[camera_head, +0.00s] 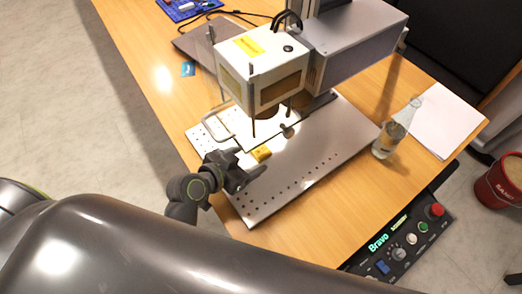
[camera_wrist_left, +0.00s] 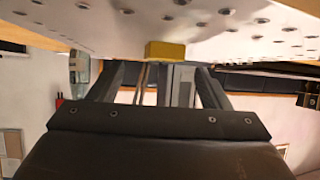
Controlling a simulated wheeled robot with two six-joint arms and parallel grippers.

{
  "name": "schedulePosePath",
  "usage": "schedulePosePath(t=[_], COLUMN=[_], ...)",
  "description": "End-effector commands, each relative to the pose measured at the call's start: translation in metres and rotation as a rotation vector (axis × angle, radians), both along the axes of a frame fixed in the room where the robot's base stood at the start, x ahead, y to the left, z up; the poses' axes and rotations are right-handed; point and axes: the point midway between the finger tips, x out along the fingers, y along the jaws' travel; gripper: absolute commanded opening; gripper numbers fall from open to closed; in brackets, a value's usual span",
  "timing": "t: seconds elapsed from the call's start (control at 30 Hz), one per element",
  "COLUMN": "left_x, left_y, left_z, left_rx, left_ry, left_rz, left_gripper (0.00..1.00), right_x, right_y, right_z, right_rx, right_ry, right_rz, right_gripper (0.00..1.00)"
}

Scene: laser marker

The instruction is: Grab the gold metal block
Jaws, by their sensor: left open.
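The gold metal block (camera_head: 261,154) lies on the perforated metal plate (camera_head: 290,180) of the laser marker, near the plate's middle left. It also shows in the left wrist view (camera_wrist_left: 165,50), against the plate at the top of the picture. My left gripper (camera_head: 250,172) is over the plate's front left part, just short of the block. Its two fingers are apart in the left wrist view (camera_wrist_left: 158,82), with the block seen beyond the gap between them and nothing held. My right gripper is in neither view.
The white marker head (camera_head: 261,68) hangs above the plate, just behind the block. A wire handle (camera_head: 213,128) is left of the block. A glass bottle (camera_head: 388,138) and paper (camera_head: 440,120) are right. A control panel (camera_head: 402,243) is at the front edge.

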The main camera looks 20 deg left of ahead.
Motion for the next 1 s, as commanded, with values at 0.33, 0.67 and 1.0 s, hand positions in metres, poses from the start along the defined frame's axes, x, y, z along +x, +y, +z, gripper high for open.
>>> schedulePosePath(t=[0.33, 0.67, 1.0], left_x=[0.032, 0.034, 0.033], left_y=[-0.011, -0.011, -0.011], left_z=[-0.020, -0.021, -0.021], left_rx=[0.000, 0.001, 0.001], left_ry=[0.001, 0.001, 0.001], left_rz=[0.000, 0.001, 0.001], left_gripper=[0.71, 0.65, 0.20], right_x=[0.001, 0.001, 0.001], right_y=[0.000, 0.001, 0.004], right_z=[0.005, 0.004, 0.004], right_rx=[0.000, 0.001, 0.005], right_ry=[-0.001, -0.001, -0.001], right_rz=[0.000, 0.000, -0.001], right_gripper=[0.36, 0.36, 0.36])
